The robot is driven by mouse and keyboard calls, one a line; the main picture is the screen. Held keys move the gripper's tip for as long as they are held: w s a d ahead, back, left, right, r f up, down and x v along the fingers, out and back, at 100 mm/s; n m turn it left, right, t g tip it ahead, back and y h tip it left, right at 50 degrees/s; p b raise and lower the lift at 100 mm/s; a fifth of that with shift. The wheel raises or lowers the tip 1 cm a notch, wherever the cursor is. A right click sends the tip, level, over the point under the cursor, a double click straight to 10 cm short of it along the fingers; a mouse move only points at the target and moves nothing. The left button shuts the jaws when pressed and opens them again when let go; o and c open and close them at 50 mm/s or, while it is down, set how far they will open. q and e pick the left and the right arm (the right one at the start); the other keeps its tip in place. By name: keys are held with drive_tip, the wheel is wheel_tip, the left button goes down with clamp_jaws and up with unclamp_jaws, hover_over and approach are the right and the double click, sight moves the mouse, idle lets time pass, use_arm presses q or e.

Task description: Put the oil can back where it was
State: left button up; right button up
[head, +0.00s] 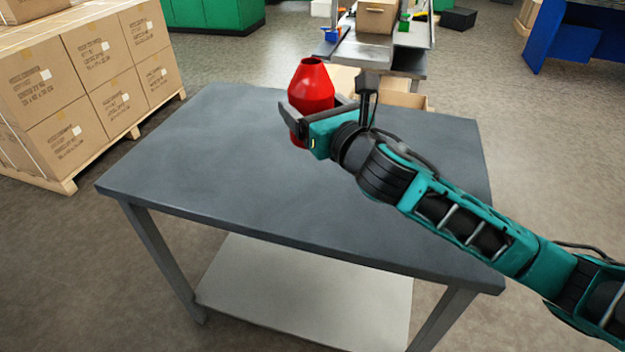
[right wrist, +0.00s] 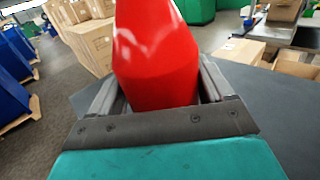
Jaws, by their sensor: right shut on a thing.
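The oil can (head: 311,85) is a red, bottle-shaped can with a tapered top. My right gripper (head: 298,113) is shut around its lower body, near the far edge of the grey table (head: 210,150). The can looks upright in the head view. In the right wrist view the oil can (right wrist: 155,55) fills the middle between the two fingers of the gripper (right wrist: 158,95). Its bottom is partly hidden by the gripper, and I cannot tell whether it touches the tabletop. My left gripper is not in view.
The rest of the tabletop is bare. A pallet of cardboard boxes (head: 90,80) stands to the left. Behind the table are open cardboard boxes (head: 405,100) and a metal workbench (head: 375,55) with a carton (head: 377,16). A blue structure (head: 580,40) stands at the far right.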

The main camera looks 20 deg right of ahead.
wheel_tip(320, 180, down, 14)
drive_tip(key=b, duration=0.5)
drive_tip(key=shift+r, duration=0.25)
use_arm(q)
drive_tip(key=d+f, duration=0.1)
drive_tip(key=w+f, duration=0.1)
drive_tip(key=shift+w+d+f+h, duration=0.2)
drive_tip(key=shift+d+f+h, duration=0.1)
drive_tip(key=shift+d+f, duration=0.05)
use_arm(e)
drive_tip(key=shift+f, duration=0.1)
